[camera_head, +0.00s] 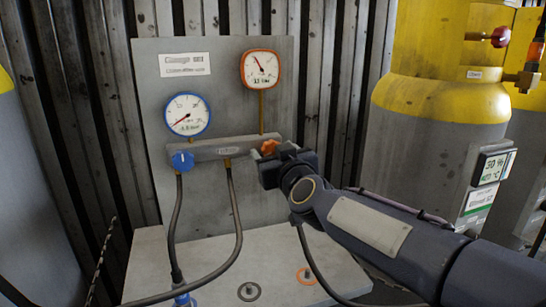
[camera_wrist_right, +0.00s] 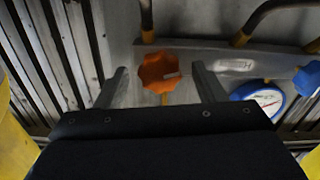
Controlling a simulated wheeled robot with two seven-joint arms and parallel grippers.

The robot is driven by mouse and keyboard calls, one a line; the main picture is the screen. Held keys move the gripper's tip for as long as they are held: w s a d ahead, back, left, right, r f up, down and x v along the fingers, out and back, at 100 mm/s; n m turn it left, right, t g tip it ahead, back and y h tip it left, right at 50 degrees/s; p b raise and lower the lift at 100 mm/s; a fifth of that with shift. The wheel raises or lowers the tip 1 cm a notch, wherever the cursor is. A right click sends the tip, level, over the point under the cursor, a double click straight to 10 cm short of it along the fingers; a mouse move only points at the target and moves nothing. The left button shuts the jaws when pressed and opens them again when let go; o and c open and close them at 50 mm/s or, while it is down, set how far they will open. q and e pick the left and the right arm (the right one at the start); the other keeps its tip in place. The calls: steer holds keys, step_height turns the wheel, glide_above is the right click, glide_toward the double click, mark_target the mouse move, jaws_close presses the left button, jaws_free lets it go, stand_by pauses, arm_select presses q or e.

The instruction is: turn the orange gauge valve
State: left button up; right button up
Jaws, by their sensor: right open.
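The orange gauge valve (camera_head: 269,147) is a small lobed knob at the right end of a grey manifold bar (camera_head: 215,149). My right gripper (camera_head: 268,158) is at the valve and partly covers it in the head view. In the right wrist view the valve (camera_wrist_right: 160,72) lies between the two spread fingers of my right gripper (camera_wrist_right: 165,85), with room on both sides. The gripper is open and holds nothing. An orange-rimmed gauge (camera_head: 261,70) is above the valve, joined by a thin brass pipe. My left gripper is not in view.
A blue valve (camera_head: 182,160) and a blue-rimmed gauge (camera_head: 187,115) are at the bar's left end. Dark hoses (camera_head: 236,205) hang below. A yellow and grey tank (camera_head: 435,100) stands close on the right. Rings lie on the pale ledge (camera_head: 215,260) below.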

steer(key=shift+w+a, duration=0.2)
steer(key=shift+w, duration=0.4)
steer(key=c, duration=1)
steer(key=shift+o, duration=0.2)
